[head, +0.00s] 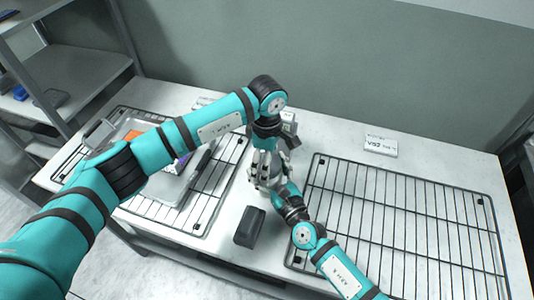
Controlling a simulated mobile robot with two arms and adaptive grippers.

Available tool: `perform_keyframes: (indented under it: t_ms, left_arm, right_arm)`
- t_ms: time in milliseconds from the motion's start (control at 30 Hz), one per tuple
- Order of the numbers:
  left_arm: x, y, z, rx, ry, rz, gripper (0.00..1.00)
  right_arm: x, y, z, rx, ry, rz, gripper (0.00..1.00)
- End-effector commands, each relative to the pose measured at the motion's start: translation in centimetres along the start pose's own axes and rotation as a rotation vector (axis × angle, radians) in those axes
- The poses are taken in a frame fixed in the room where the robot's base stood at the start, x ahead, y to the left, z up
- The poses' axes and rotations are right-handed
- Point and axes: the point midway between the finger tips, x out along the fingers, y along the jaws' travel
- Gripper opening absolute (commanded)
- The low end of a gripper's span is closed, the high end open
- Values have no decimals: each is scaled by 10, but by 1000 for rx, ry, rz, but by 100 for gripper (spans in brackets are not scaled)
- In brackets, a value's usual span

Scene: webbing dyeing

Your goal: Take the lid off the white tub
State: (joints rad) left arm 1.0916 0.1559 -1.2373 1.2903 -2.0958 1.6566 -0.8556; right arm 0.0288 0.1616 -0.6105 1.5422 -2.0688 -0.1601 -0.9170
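My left gripper (264,165) points down at the middle of the table, between the two wire racks. My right gripper (282,186) reaches up from below and meets it there. A small pale grey-white round thing (272,162) shows partly between and behind the grippers; it may be the white tub, but its lid cannot be made out. The fingers overlap it and each other, so I cannot tell whether either gripper is open or shut on it.
A wire rack (205,210) at left bears a pale flat container (160,190), partly behind my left arm. An empty wire rack (400,225) fills the right. A dark block (250,227) lies near the front edge. A label card (381,146) stands at the back.

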Motion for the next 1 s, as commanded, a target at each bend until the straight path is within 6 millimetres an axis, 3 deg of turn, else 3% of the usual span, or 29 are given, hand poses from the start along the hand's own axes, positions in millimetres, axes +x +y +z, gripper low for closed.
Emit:
perform_keyframes:
  t_ms: [200,667,833,1000]
  left_arm:
    - [0,0,0,0,0,0,92]
    - [0,0,0,-1,0,1,32]
    - [0,0,0,-75,0,1,31]
    - [-1,0,0,-397,0,1,31]
  right_arm:
    - [0,0,-1,-1,2,0,0]
    - [0,0,-1,-1,2,0,0]
    - [0,0,-1,-1,2,0,0]
    - [0,0,-1,-1,2,0,0]
